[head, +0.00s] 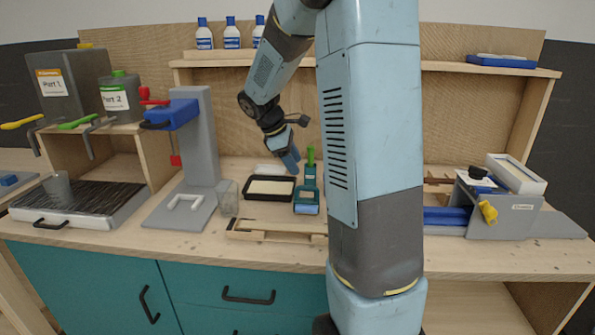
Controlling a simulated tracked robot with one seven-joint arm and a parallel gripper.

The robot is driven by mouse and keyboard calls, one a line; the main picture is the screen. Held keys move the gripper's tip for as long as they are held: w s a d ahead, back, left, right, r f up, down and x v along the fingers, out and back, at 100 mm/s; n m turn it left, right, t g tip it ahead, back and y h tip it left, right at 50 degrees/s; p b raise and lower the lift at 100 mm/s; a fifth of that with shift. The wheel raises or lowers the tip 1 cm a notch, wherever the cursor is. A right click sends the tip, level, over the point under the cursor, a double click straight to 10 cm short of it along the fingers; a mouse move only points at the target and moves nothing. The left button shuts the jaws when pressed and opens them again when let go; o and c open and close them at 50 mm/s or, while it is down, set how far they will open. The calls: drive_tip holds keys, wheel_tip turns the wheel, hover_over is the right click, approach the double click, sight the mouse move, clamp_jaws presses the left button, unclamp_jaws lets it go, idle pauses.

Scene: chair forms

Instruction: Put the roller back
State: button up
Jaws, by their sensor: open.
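The roller (307,205) lies on the bench in the middle, with a green handle (311,157) pointing away to the back and a teal body toward the front. A black-rimmed tray (251,197) with a cream inside lies just left of it. My gripper (291,163) hangs from above, a little left of the green handle and behind the tray, with its blue fingers pointing down. It is open and appears empty. Its fingertips are small in this view, and I cannot tell whether they touch anything.
A wooden frame (240,235) lies at the front edge. A clear cup (228,200) and a grey press stand (203,135) are to the left. A grey fixture (500,215) stands at the right. My arm hides the bench right of the roller.

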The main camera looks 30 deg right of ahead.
drive_tip(key=s+a+r+m+t+y, duration=0.1)
drive_tip(key=s+a+r+m+t, duration=0.1)
drive_tip(key=s, duration=0.6)
drive_tip(key=s+a+r+m+t+y, duration=0.2)
drive_tip(key=s+a+r+m, duration=0.3)
drive_tip(key=s+a, duration=0.2)
drive_tip(key=s+a+r+m+t+y, duration=0.2)
drive_tip(key=s+a, duration=0.3)
drive_tip(key=s, duration=0.6)
drive_tip(key=shift+r+m, duration=0.65)
drive_tip(key=shift+m, duration=0.15)
drive_tip(key=shift+s, duration=0.1)
